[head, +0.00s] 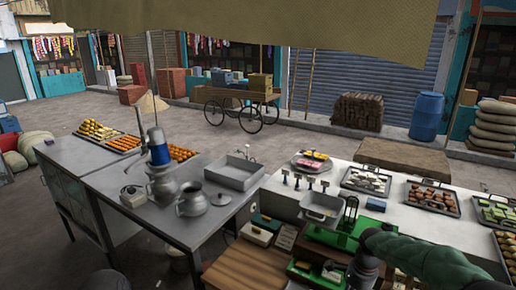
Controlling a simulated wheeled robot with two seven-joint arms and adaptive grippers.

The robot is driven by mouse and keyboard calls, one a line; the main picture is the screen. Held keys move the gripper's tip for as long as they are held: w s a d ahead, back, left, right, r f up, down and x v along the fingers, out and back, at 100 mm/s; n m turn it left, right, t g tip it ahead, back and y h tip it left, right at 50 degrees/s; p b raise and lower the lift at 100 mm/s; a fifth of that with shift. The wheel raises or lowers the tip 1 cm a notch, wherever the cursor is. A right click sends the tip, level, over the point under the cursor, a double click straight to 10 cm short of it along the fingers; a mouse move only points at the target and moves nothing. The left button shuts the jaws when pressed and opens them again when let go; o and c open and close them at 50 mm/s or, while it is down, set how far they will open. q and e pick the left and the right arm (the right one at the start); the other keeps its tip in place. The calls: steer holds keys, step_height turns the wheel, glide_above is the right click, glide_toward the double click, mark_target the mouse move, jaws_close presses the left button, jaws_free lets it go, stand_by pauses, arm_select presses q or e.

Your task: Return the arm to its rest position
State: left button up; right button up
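My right arm (425,258), green with a dark grey joint, comes in from the lower right. It reaches over the counter's front edge, close to the green weighing scale (345,236). Its dark part runs down toward the bottom edge, and no fingers show there. A dark rounded shape at the bottom left may be part of my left arm; I cannot tell. Neither gripper can be made out. A metal pan (322,208) sits at the scale. Metal milk pots (192,200) stand on the steel table (150,232) to the left.
A blue-topped device (158,150) stands behind the pots, near a steel sink (235,173). Trays of goods (432,197) cover the right counter. A wooden board (245,268) lies low in front. Open paved ground and a cart (235,100) are behind.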

steer(key=s+a+f+n, duration=0.1)
steer(key=a+f, duration=0.1)
steer(key=f, duration=0.2)
steer(key=s+a+f+n+y, duration=0.1)
steer(key=a+f, duration=0.1)
steer(key=f, duration=0.2)
steer(key=s+a+f+n, duration=0.1)
steer(key=s+a+f, duration=0.1)
steer(key=f, duration=0.2)
steer(key=shift+a+f+n+y, duration=0.15)
steer(key=shift+f+n+y, duration=0.15)
steer(key=shift+n, duration=0.1)
steer(key=s+a+f+n+y, duration=0.1)
steer(key=s+a+f+n, duration=0.3)
steer(key=s+a+f, duration=0.55)
steer(key=s+a+f+n+y, duration=0.15)
steer(key=s+f+n, duration=0.45)
steer(key=s, duration=0.8)
step_height(320, 180, down, 14)
steer(key=w+a+b, duration=0.2)
steer(key=b, duration=1.2)
steer(key=shift+w+r+h+b, duration=0.25)
steer(key=shift+w+h+b, duration=0.1)
steer(key=shift+h, duration=0.1)
